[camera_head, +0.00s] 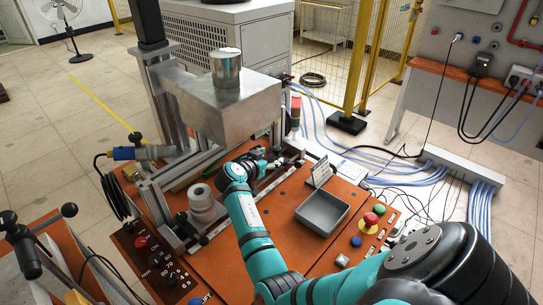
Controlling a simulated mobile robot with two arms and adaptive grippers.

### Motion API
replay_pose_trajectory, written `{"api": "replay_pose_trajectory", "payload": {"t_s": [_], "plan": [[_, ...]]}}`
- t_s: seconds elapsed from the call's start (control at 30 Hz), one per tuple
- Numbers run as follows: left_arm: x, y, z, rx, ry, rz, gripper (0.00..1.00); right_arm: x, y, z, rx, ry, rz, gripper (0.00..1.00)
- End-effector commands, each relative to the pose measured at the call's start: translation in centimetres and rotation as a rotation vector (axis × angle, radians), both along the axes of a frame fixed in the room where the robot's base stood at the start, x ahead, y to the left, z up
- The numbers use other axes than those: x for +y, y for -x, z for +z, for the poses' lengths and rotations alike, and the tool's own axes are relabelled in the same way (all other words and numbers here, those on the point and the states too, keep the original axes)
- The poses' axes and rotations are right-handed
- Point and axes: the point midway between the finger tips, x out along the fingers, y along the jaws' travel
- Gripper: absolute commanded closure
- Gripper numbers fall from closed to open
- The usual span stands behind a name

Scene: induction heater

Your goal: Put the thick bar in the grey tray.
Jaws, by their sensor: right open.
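The grey tray (341,217) is a shallow, open, empty box on the orange bench top, right of centre. My right arm reaches in from the lower right, left of the tray. Its gripper (293,162) is at the back of the bench, beyond the tray and a little to its left. The gripper is open, small in the picture and partly hidden by its own wrist. I cannot clearly pick out the thick bar; small metal parts near the gripper are too small to tell apart. My left gripper is not in view.
The machine's metal head (222,105) overhangs the bench at the left. White stacked rings (202,203) stand below it. A small upright sign (320,173) stands behind the tray. A red button (370,219) and a signal light (295,112) stand nearby.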

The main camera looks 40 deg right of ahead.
Motion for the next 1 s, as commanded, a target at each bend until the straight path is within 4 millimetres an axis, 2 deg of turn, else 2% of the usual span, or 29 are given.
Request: {"api": "replay_pose_trajectory", "payload": {"t_s": [0.33,0.73,1.0], "plan": [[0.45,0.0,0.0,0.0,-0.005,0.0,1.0,0.09,0.02,-0.1,0.0,0.0,0.0,0.47],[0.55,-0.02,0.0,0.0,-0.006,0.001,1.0,0.05,0.04,-0.08,0.0,0.0,-0.001,0.99],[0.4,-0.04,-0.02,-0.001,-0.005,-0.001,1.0,0.02,0.03,-0.07,0.0,0.001,-0.001,1.0]]}}
